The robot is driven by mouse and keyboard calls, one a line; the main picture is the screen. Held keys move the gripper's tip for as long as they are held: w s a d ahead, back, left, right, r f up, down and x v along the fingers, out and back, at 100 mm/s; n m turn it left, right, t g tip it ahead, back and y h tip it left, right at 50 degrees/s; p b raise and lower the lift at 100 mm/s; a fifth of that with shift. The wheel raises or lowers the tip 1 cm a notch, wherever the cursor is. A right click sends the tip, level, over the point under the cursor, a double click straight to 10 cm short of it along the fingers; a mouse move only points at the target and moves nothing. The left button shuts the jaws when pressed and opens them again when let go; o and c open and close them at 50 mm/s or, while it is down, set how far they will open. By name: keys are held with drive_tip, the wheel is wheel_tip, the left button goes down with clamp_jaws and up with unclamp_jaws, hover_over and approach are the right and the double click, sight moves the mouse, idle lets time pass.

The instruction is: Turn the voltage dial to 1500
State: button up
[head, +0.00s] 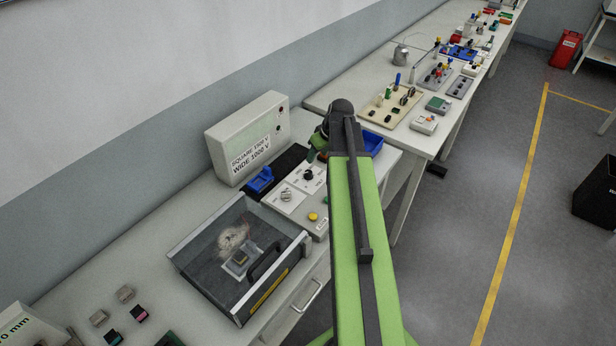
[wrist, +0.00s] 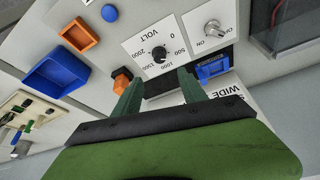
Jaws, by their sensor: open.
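The voltage dial (wrist: 158,54) is a small black knob on a white panel marked VOLT, with 0, 500, 1000 and 2000 readable around it. It also shows in the head view (head: 308,174). I cannot tell which mark it points to. My gripper (wrist: 158,77) is open, with its two green fingers apart on either side of the dial's lower edge and nothing between them. I cannot tell how far above the panel they are. In the head view my gripper (head: 317,146) is just above the dial, partly hidden by my arm.
The ON/OFF knob (wrist: 213,28) is beside the dial panel. A blue connector (wrist: 212,68) and an orange part (wrist: 121,78) are close to the fingers. A blue bin (wrist: 62,68) lies left. A sign (head: 250,151) reads SQUARE 1500 V, WIDE 1000 V. A clear-lidded box (head: 290,290) stands in front.

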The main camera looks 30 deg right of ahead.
sight(308, 173)
drive_tip(key=b+x, duration=1)
drive_tip(key=x, duration=0.3)
drive_tip(key=shift+s, duration=0.15)
drive_tip(key=shift+r, duration=0.1)
drive_tip(key=shift+c, duration=0.2)
clamp_jaws()
drive_tip(key=shift+a, duration=0.25)
drive_tip(key=shift+s+d, duration=0.1)
drive_tip(key=shift+d, duration=0.1)
